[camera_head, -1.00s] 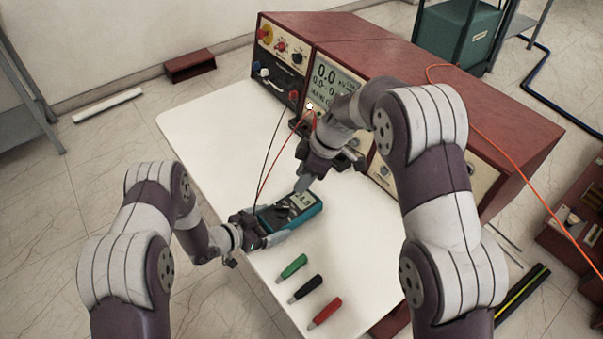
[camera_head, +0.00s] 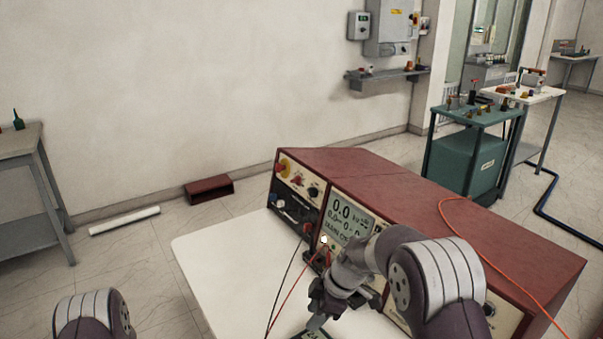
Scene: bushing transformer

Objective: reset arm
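My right arm comes in from the lower right, and its gripper (camera_head: 318,316) hangs over the white table (camera_head: 225,255), in front of the red test console (camera_head: 410,205). Its fingers are small and dark, so I cannot tell whether they are open or shut. Only a rounded link of my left arm shows at the bottom left; the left gripper is below the frame. The top edge of the multimeter (camera_head: 319,334) just shows at the bottom edge, close under the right gripper. The rest of it is cut off.
Black and red leads hang from the console front to the table. An orange cable (camera_head: 497,238) runs over the console top. A grey bench (camera_head: 35,185) stands left, a green cabinet (camera_head: 470,155) at the back right. A red box (camera_head: 209,189) lies by the wall.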

